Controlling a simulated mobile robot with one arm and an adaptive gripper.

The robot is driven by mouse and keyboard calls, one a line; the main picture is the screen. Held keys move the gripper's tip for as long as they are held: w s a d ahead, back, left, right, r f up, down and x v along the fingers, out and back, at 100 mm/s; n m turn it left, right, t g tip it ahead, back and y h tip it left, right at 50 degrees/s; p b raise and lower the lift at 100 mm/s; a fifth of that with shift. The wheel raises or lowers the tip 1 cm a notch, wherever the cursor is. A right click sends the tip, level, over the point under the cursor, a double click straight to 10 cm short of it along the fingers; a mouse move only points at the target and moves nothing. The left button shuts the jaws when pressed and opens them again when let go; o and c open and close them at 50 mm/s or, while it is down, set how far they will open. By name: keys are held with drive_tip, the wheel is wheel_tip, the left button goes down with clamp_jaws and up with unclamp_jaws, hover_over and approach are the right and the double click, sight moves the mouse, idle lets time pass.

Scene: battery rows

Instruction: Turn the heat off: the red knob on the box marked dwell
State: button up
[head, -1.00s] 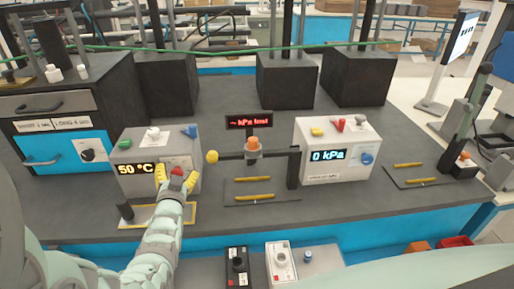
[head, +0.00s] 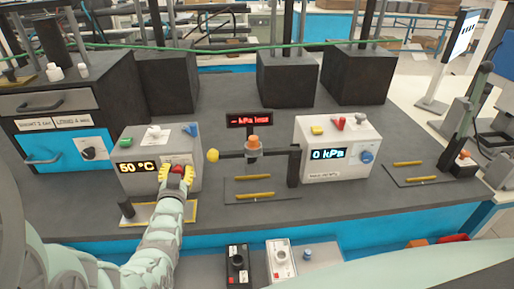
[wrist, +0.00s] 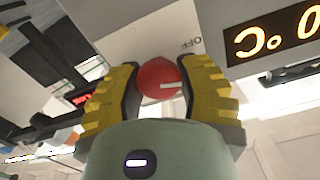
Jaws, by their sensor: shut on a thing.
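The red knob (head: 177,169) is on the front of a light grey box (head: 140,150) with an orange 50 °C display (head: 138,168), on the left of the bench. In the wrist view the knob (wrist: 158,78) shows a white pointer line lying nearly level toward the right. A dark OFF mark (wrist: 191,43) is on the panel above and right of it. My gripper (head: 175,172) has its yellow fingers on both sides of the knob, shut on it. No word "dwell" is readable on the box.
A second grey box (head: 338,135) reading 0 kPa stands to the right. A post with a horizontal bar and yellow ball (head: 212,156) stands between the boxes. A yellow-edged tray (head: 160,215) with a black cylinder (head: 127,210) lies below my gripper's box.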

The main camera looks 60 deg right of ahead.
drive_tip(key=n, duration=0.3)
drive_tip(key=shift+p, duration=0.35)
drive_tip(key=o, duration=1.2)
drive_tip(key=shift+v, duration=6)
